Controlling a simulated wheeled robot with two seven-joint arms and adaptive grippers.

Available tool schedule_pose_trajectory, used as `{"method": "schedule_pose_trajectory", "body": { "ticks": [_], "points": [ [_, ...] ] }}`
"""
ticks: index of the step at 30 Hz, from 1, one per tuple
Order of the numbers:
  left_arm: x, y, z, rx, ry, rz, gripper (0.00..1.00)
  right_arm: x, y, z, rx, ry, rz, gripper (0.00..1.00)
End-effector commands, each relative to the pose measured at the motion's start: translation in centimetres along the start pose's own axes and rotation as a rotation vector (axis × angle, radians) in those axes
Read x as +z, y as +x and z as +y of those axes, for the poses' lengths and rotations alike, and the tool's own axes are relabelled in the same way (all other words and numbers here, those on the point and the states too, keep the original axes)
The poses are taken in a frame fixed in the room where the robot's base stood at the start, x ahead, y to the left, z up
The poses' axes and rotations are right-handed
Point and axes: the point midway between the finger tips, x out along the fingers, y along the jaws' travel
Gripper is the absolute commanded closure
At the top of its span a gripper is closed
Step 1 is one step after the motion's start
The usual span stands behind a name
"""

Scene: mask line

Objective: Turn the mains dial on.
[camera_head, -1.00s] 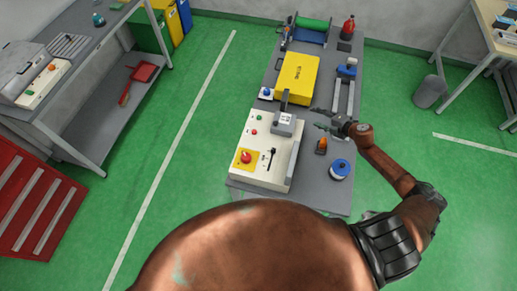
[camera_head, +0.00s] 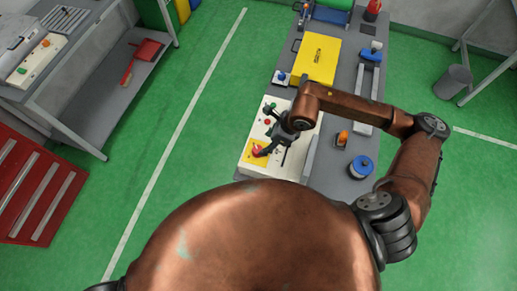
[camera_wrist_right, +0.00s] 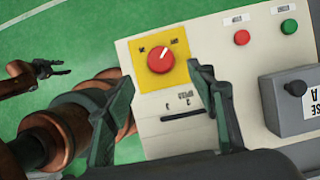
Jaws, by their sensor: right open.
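The mains dial is a red knob (camera_wrist_right: 161,57) on a yellow plate (camera_wrist_right: 146,76) of the cream control panel (camera_wrist_right: 210,62). Its pale mark points up and right in the wrist view; the small labels are too unclear to read.
Beside the dial are a slot control (camera_wrist_right: 183,115), a red button (camera_wrist_right: 242,37), a green button (camera_wrist_right: 289,26) and a grey block (camera_wrist_right: 290,100). A yellow box (camera_head: 316,58) lies behind the panel.

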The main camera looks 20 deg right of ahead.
Motion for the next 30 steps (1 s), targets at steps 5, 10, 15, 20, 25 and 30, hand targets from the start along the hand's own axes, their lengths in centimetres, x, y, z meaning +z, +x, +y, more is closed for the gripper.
{"method": "schedule_pose_trajectory", "body": {
  "ticks": [5,10,15,20,25,30],
  "points": [
    [1.1,0.2,0.0,0.000,-0.002,-0.015,0.60,0.0,1.5,0.1,0.003,0.001,-0.001,0.49],
    [0.5,-0.2,-0.2,-0.002,0.000,-0.007,0.60,0.0,4.0,0.1,0.003,0.002,-0.001,0.49],
    [-0.5,-0.5,-0.3,-0.003,0.001,0.006,0.60,0.0,6.5,0.1,0.003,0.001,-0.001,0.49],
    [-0.8,-0.6,-0.4,-0.004,0.001,0.010,0.60,0.0,7.8,0.1,0.002,0.001,-0.001,0.49],
    [-0.7,-0.6,-0.4,-0.004,0.001,0.009,0.60,0.0,8.1,0.0,0.001,0.001,-0.001,0.49],
    [-0.5,-0.6,-0.4,-0.004,0.000,0.005,0.60,-0.1,8.1,0.0,0.001,0.001,-0.001,0.51]
  ]
}}
